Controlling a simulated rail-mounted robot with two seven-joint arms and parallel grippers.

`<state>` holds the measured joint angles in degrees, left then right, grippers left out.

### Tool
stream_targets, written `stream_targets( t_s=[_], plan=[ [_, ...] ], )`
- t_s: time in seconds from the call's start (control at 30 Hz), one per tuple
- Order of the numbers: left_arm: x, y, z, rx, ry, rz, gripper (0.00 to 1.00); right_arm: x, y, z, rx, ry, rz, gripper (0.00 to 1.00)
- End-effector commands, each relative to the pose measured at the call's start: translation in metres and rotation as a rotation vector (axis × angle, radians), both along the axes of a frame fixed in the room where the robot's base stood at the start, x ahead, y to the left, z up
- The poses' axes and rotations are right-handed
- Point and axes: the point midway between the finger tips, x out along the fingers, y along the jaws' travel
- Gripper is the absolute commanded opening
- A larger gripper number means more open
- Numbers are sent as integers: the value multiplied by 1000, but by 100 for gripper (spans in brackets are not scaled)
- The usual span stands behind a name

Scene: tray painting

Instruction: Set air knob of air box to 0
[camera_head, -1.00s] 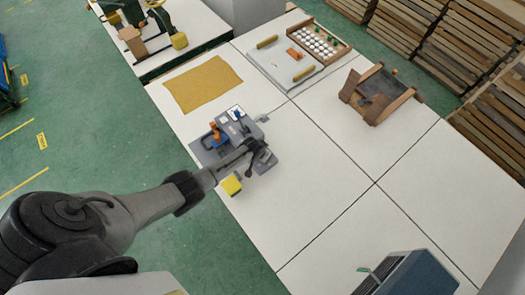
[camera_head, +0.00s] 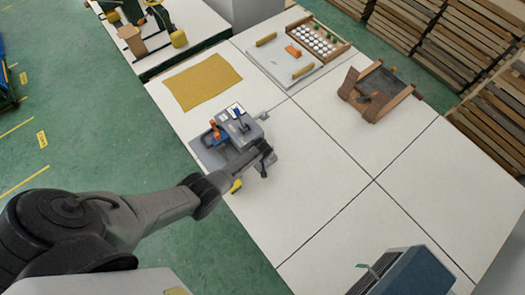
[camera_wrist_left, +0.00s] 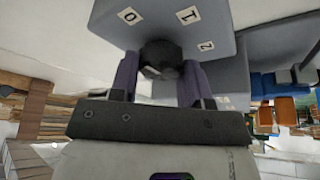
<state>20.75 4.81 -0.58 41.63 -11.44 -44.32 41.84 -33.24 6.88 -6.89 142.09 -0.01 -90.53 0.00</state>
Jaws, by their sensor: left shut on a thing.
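The air box (camera_head: 246,131) is a grey box on the white table in the head view. In the left wrist view the air box (camera_wrist_left: 108,22) fills the top middle, with white labels 0, 1 and 2 on its face. The dark, round air knob (camera_wrist_left: 162,58) sits below these labels. My left gripper (camera_wrist_left: 161,76) is shut on the air knob, one finger on each side. In the head view my left gripper (camera_head: 264,151) is at the box's near right side, and the knob is hidden there. I cannot tell which label the knob points to. My right gripper is not in view.
A blue and orange device (camera_head: 216,131) stands left of the box, and a yellow block (camera_head: 236,186) is partly behind my left arm. A yellow mat (camera_head: 203,83), a white board (camera_head: 277,62) and a brown wooden holder (camera_head: 377,93) lie farther back. The table's right middle is clear.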

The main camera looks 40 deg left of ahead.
Motion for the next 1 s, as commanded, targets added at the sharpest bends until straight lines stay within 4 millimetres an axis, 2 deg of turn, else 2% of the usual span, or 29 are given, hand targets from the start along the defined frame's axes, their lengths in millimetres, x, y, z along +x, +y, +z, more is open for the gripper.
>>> stream_targets(
  t_s=[0.37, 0.4, 0.67, 1.0],
  plan=[
    [0, 0, 0, -1, -1, 7, 19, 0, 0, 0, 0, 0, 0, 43],
    [0, 0, 0, -1, -1, 7, 44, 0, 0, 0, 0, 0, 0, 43],
    [0, 0, 0, -1, -1, 5, 69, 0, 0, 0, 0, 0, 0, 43],
    [-1, -1, 5, 0, 0, 4, 69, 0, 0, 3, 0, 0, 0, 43]
  ],
)
